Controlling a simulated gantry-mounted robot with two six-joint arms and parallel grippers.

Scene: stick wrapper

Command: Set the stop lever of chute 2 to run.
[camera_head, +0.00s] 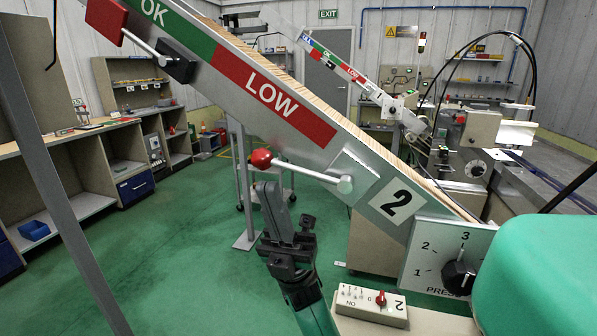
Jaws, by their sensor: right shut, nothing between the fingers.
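Chute 2 (380,163) slopes down from upper left to lower right and carries a "2" label. A lever with a red ball knob (262,158) sits on its side. Its silver rod runs from a round pivot (345,184) to the left and slightly up, so the knob stands out below the chute's lower edge. My right gripper (270,189) points up with its dark fingers shut and empty, just below the knob; whether they touch it I cannot tell. My left gripper is not in view.
A red plate handle (105,20) on a rod and black block sits higher on the chute. A pressure dial (460,277) and a switch box (371,305) with a red knob are at lower right. A grey post (60,190) stands left. Green floor is open between.

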